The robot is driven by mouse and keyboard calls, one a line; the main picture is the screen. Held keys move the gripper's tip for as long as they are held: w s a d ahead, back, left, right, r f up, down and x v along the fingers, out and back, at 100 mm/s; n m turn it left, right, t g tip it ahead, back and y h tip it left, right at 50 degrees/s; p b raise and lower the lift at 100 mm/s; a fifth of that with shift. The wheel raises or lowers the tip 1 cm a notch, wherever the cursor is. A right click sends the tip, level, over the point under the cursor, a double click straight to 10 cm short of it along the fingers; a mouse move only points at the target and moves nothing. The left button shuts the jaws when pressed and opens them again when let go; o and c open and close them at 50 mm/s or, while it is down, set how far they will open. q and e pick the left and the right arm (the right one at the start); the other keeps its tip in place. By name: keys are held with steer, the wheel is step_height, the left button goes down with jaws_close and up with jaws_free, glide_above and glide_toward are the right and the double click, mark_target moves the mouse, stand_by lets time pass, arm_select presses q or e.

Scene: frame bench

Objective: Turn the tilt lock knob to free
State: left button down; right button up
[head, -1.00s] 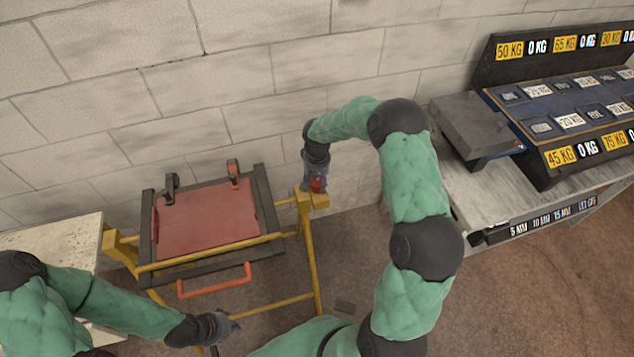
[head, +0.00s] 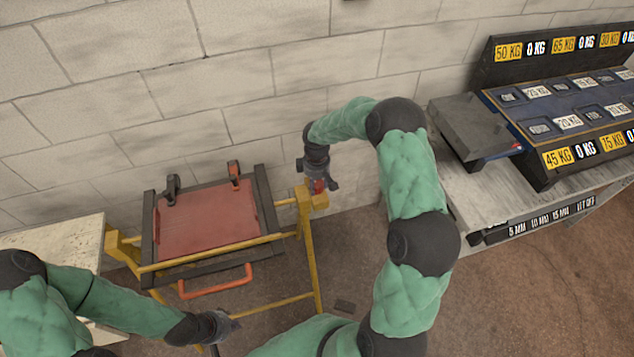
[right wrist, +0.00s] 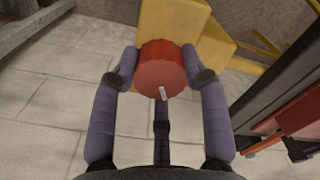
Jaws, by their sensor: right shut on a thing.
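The tilt lock knob is a round red knob (right wrist: 160,68) with a white pointer mark on its near edge, in the right wrist view. It sits against a yellow block (right wrist: 185,30) of the frame. In the head view the knob (head: 318,185) is a small red patch at the frame's right post, mostly hidden by the gripper. My right gripper (right wrist: 160,78) is shut on the knob, one finger on each side. My left gripper (head: 225,334) is low in the head view, in front of the frame, with its fingertips apart and nothing visible between them.
The yellow frame (head: 275,303) carries a red panel (head: 205,222) with dark side rails and an orange handle (head: 215,282). A pale table (head: 50,240) stands at left. A bench with labelled weight slots (head: 565,105) is at right. A block wall stands close behind.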

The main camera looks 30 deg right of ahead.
mark_target(316, 183)
steer(key=n, duration=0.2)
steer(key=n+p, duration=0.1)
steer(key=n, duration=0.3)
steer(key=shift+w+r, duration=0.25)
steer(key=n+p, duration=0.1)
steer(key=n, duration=0.4)
steer(key=shift+p, duration=0.4)
steer(key=shift+s+a+f+n, duration=0.1)
steer(key=shift+n, duration=0.3)
steer(key=o, duration=1)
steer(key=shift+o, duration=0.8)
steer(key=shift+a, duration=0.1)
steer(key=shift+f, duration=0.1)
steer(key=shift+s, duration=0.1)
step_height(316, 183, up, 12)
